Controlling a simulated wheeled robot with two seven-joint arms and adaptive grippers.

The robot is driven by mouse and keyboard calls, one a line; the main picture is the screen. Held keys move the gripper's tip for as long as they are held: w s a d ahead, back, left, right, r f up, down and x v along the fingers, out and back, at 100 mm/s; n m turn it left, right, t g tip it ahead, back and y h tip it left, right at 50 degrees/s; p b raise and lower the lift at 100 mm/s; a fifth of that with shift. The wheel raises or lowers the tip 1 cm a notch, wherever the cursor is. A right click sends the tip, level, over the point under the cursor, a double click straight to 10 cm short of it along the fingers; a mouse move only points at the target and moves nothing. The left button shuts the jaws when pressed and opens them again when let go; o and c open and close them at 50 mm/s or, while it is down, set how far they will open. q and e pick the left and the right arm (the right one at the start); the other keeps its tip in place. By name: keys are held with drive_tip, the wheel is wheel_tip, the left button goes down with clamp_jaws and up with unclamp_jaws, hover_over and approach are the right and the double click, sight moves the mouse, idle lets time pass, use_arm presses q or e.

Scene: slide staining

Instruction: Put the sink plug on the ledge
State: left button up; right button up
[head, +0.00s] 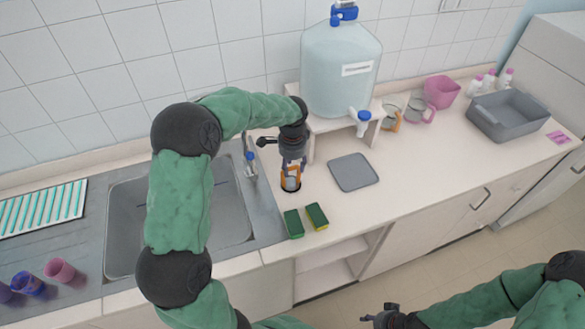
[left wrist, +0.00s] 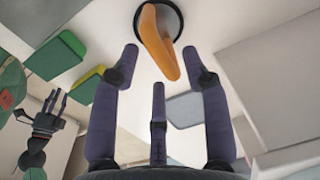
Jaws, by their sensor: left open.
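The sink plug (head: 291,186) is a black disc with an upright orange loop handle. It sits on the counter right of the sink, below my left gripper (head: 292,166). In the left wrist view the plug's orange handle (left wrist: 158,42) lies beyond and between my spread fingertips, which are open and not closed on it. A raised cream ledge (head: 322,124) stands against the wall under the water carboy. My right gripper (head: 380,316) is low in front of the counter, and its fingers look apart and empty.
Two green-and-yellow sponges (head: 305,219) lie just in front of the plug. A grey mat (head: 354,172) lies to its right. The sink (head: 215,218) and faucet (head: 250,165) are to the left. The large carboy (head: 340,68) with a spigot takes up the ledge's middle.

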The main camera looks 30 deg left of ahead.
use_arm(q)
wheel_tip(320, 180, up, 10)
drive_tip(key=p, duration=0.1)
drive_tip(key=shift+s+d, duration=0.2)
drive_tip(key=shift+s, duration=0.1)
